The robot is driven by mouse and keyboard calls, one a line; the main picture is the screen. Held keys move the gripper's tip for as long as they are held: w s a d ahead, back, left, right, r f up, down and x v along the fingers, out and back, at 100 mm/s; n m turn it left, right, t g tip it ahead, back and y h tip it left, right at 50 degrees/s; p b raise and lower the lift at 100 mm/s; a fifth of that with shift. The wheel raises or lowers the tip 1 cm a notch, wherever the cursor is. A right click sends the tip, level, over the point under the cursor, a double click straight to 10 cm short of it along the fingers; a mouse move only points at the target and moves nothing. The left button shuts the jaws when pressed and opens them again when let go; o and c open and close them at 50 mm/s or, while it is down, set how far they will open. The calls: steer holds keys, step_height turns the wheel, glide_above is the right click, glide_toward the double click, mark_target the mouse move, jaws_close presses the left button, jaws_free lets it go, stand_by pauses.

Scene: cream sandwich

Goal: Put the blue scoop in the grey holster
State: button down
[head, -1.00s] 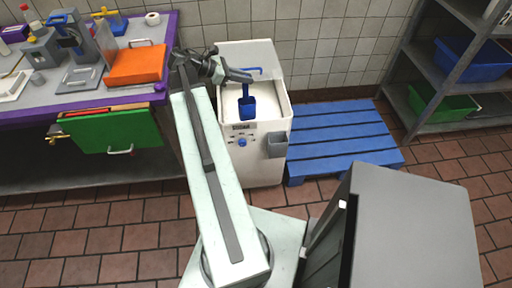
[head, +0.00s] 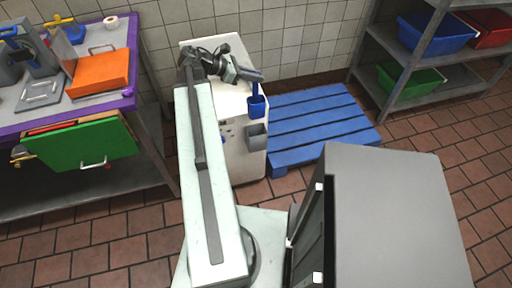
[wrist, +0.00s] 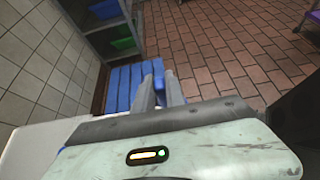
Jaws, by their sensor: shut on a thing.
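The blue scoop (head: 257,106) hangs bowl-down from my gripper (head: 260,78), which is shut on its handle. In the head view the scoop is at the right front edge of the white machine (head: 227,160). The grey holster (head: 257,136) is fixed to the machine's side, and the scoop's bowl shows just above it, apart from it. In the wrist view my gripper's fingers (wrist: 160,92) close on a blue piece of the scoop (wrist: 158,84); the rest of the scoop and the holster are hidden there.
A blue pallet (head: 320,126) lies on the floor right of the machine. A metal shelf (head: 405,70) with blue, red and green tubs stands at the right. A purple-edged workbench (head: 125,103) with an open green drawer (head: 82,146) stands at the left.

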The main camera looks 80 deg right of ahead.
mark_target(255, 108)
step_height(255, 108, down, 19)
steer(key=b, duration=1.9)
steer(key=shift+f, duration=0.1)
steer(key=c, duration=1.4)
jaws_free()
steer(key=shift+d, duration=0.1)
steer(key=shift+r+p, duration=0.35)
steer(key=shift+r, duration=0.15)
steer(key=shift+w+r+p, duration=0.1)
steer(key=shift+r+p, duration=0.55)
steer(key=p+v, duration=0.1)
steer(key=v, duration=0.2)
steer(key=p+v, duration=0.2)
steer(key=v, duration=0.2)
steer(key=f+p+v, duration=0.1)
steer(key=v, duration=0.3)
steer(key=shift+w+a+r+p, duration=0.15)
steer(key=shift+w+a+p, duration=0.1)
steer(key=shift+w+p, duration=0.15)
